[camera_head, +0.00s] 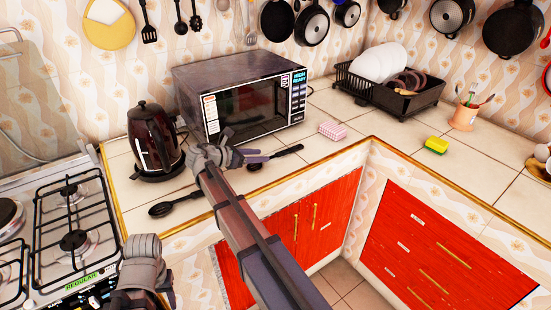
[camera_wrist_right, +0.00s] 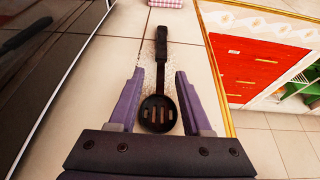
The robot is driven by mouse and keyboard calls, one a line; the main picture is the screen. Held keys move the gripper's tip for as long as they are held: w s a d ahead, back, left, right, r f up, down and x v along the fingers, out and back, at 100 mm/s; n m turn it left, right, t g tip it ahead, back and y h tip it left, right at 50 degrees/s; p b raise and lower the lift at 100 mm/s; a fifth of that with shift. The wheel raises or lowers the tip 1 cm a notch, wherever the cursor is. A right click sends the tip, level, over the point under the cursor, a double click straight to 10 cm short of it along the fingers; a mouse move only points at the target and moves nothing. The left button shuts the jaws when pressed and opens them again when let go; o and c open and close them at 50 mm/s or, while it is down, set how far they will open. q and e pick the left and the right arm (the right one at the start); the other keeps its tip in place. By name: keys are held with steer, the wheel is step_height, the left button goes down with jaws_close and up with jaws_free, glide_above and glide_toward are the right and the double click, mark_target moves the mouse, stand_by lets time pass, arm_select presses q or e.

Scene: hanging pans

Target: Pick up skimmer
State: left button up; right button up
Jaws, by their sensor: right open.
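The skimmer (camera_wrist_right: 158,108) is black, with a slotted round head and a straight handle, and lies flat on the tiled counter. In the right wrist view its slotted head lies between the two purple fingers of my right gripper (camera_wrist_right: 159,75), and its handle points away past the fingertips. The gripper is open, with a gap on both sides of the skimmer. In the head view the skimmer handle (camera_head: 288,150) shows beyond my right gripper (camera_head: 256,157), in front of the microwave. Whether the fingers touch the counter cannot be told. Only part of my left arm shows; its fingers are not visible.
The microwave (camera_head: 243,98) stands close behind the right gripper, and a dark kettle (camera_head: 154,140) stands left of it. The gas stove (camera_head: 75,222) is at left.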

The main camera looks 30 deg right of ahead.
mark_target(273, 156)
steer(key=shift+f+b+x, duration=0.15)
steer(key=shift+b+x, duration=0.4)
steer(key=shift+x, duration=0.6)
steer(key=shift+f+b+x, duration=0.15)
steer(key=shift+b+x, duration=0.4)
steer(key=shift+x, duration=0.65)
steer(key=shift+d, duration=0.25)
steer(key=shift+s, duration=0.1)
steer(key=shift+c, duration=0.4)
jaws_close()
